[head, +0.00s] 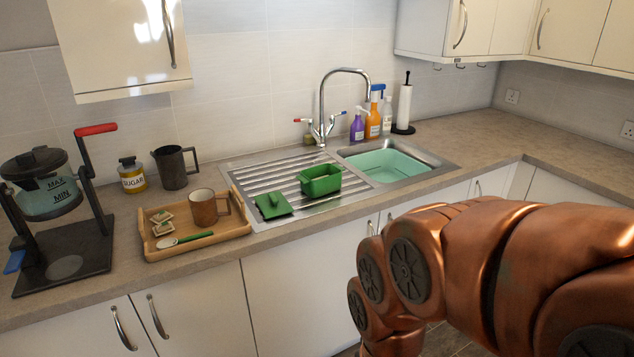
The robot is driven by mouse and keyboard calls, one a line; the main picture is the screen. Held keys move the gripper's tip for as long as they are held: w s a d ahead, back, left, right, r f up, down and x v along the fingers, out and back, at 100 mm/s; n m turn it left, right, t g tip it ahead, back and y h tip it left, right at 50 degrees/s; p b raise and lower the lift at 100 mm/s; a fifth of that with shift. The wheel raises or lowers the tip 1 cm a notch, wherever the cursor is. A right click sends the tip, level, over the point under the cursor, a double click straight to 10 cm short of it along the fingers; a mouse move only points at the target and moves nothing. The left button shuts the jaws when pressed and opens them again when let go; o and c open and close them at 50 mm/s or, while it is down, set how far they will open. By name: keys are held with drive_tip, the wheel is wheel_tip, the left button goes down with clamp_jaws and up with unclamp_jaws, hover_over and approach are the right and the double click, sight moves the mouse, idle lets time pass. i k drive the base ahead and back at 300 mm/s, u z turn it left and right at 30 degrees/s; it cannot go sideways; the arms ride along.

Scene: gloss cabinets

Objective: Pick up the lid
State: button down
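The green lid (273,205) lies on the left front part of the sink's metal drainboard (265,175), with a small handle on top. The matching green pot (320,181) stands open on the drainboard to its right and a little farther back. My copper arm fills the lower right of the head view, well to the right of the lid. My gripper is not visible, so its state does not show.
A wooden tray (157,250) with a mug (205,208) and a green-handled spoon is close left of the lid. A tap (321,105) rises behind the pot. The basin (388,163) is to the right.

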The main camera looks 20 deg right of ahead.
sight(272, 204)
drive_tip(key=k, duration=0.5)
drive_tip(key=u, duration=1.95)
drive_tip(key=i, duration=1.35)
drive_tip(key=z, duration=2.05)
drive_tip(key=i, duration=0.5)
